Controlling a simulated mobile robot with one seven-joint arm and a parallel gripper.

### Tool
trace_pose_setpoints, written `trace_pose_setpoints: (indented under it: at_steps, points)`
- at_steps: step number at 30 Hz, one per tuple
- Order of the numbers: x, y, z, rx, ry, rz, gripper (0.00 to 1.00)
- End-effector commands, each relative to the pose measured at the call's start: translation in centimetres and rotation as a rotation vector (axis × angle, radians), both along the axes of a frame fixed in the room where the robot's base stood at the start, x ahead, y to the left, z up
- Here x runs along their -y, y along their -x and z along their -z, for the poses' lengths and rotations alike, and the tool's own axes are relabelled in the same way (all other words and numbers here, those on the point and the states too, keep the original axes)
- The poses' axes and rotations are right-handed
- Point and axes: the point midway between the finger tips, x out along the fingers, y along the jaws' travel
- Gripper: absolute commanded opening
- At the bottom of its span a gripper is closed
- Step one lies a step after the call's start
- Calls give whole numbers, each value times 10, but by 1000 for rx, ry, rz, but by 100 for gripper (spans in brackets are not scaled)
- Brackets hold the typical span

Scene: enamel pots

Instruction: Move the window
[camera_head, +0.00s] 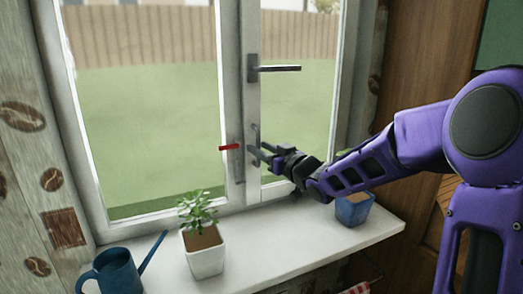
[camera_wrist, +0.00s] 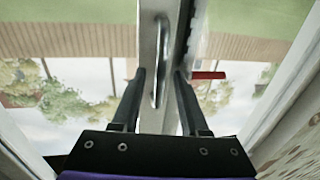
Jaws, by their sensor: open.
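The window (camera_head: 246,100) has pale frames and two glass panes. A dark lever handle (camera_head: 280,68) sticks out to the right from the upper part of its middle frame. Lower down is a slim upright pull handle (camera_head: 256,133), which also shows in the wrist view (camera_wrist: 161,60). My gripper (camera_head: 260,154) is at the lower end of this pull handle. In the wrist view my gripper (camera_wrist: 160,76) is open, with a finger on each side of the handle. I cannot tell whether either finger touches it. A dark gap runs beside the frame edge there.
A red lever (camera_head: 229,148) sticks out left from the middle frame, close to my gripper. The white sill (camera_head: 265,268) holds a potted plant (camera_head: 204,256), a blue watering can (camera_head: 115,272) and a blue pot (camera_head: 352,210) under my arm.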

Motion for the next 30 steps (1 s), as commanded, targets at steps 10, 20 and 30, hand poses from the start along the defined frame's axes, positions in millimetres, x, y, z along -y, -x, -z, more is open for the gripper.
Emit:
trace_pose_setpoints:
  at_steps: [10,20,30]
  points:
    - [0,0,0,0,0,0,24]
    - [0,0,0,0,0,0,0]
    - [0,0,0,0,0,0,0]
